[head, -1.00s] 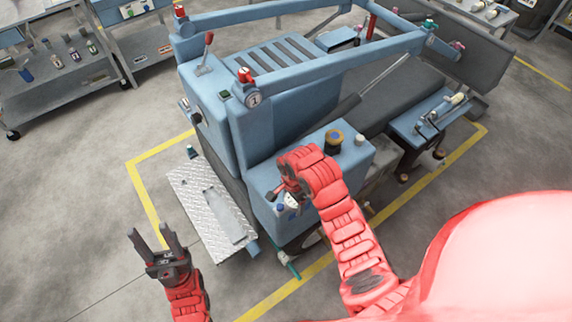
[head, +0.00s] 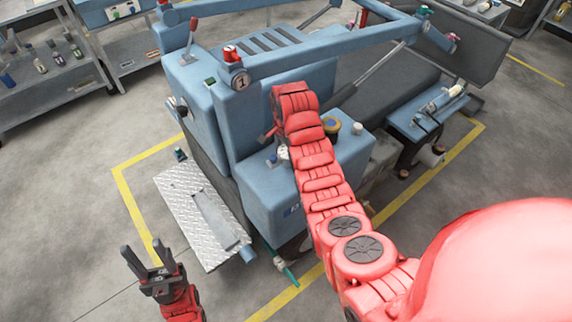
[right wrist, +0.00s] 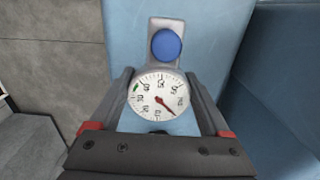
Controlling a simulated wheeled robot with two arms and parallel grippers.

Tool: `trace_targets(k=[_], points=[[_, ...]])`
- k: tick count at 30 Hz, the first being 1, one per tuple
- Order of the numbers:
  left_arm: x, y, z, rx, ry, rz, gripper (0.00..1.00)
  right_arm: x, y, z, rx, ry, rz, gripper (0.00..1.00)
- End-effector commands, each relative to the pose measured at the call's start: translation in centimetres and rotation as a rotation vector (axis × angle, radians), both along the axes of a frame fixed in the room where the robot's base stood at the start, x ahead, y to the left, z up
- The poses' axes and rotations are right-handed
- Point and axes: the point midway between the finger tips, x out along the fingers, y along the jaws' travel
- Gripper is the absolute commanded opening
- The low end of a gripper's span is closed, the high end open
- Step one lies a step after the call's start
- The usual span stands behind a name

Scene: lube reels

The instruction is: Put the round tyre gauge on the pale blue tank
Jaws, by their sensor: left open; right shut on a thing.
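The round tyre gauge (right wrist: 160,98) has a white dial with a red needle. A grey plate with a blue round knob (right wrist: 166,44) shows directly behind it. My right gripper (right wrist: 160,104) is shut on the gauge, one finger on each side. In the head view my right arm reaches over the pale blue tank (head: 265,203), a box with caps on its top. The right fingers are mostly hidden there, and I cannot tell whether the gauge touches anything. My left gripper (head: 144,257) is open and empty, left of the machine and above the floor.
A blue frame arm (head: 320,65) crosses behind. A metal tread plate (head: 205,215) lies to the left. Shelves with bottles (head: 50,80) stand at the far left.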

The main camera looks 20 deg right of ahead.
Motion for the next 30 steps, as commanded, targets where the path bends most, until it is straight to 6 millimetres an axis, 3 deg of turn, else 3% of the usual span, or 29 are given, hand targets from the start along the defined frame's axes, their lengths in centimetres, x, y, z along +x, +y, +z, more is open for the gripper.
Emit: trace_targets(k=[8, 20, 21, 24, 30], points=[[0.0, 0.0, 2.2, 0.0, 0.0, 0.0, 0.5, -0.1, 0.0, -2.8, 0.0, 0.005, -0.001, 0.0], [0.0, 0.0, 1.8, 0.0, 0.0, 0.0, 0.5, 0.1, 0.0, -3.8, 0.0, -0.002, 0.0, 0.0], [0.0, 0.0, 1.8, 0.0, 0.0, 0.0, 0.5, 0.1, 0.0, -3.9, 0.0, -0.002, 0.0, 0.82], [0.0, 0.0, 1.9, 0.0, 0.0, 0.0, 0.5, 0.1, 0.0, -3.8, 0.0, -0.001, 0.0, 1.0], [0.0, 0.0, 1.9, 0.0, 0.0, 0.0, 0.5, 0.1, 0.0, -3.8, 0.0, -0.001, 0.0, 1.0]])
